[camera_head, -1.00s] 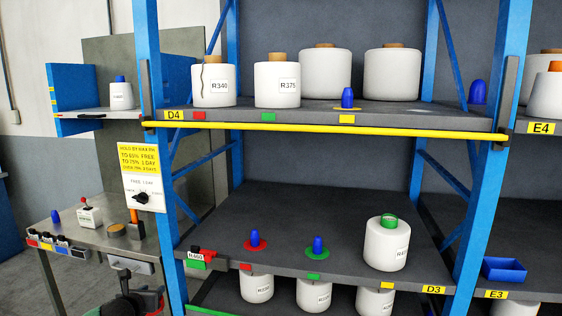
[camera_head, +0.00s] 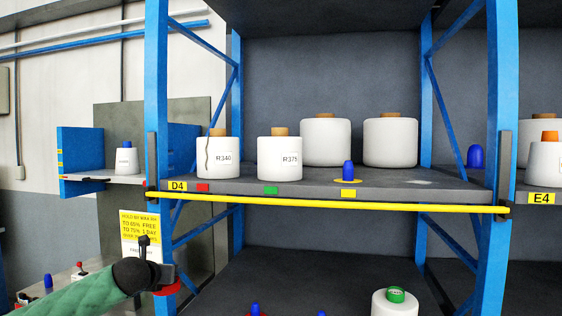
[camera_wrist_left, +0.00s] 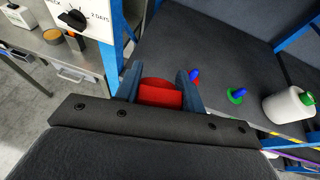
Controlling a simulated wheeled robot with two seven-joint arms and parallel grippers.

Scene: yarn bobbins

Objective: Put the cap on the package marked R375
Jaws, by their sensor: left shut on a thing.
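The package marked R375 (camera_head: 279,160) is a white bobbin with a brown top, upright on the upper shelf (camera_head: 400,187) behind a green tag. My left gripper (camera_head: 162,276) is in front of the left blue post, lower than the package and to its left. In the left wrist view its fingers are shut on a red round piece (camera_wrist_left: 159,93) that looks like a cap. The underside of the piece is hidden. My right gripper is not in view.
Package R340 (camera_head: 215,158) stands just left of R375. A blue cone (camera_head: 347,172) stands to the right on a yellow disc. A yellow bar (camera_head: 330,205) runs along the shelf front. The blue post (camera_head: 157,120) is close to my left gripper.

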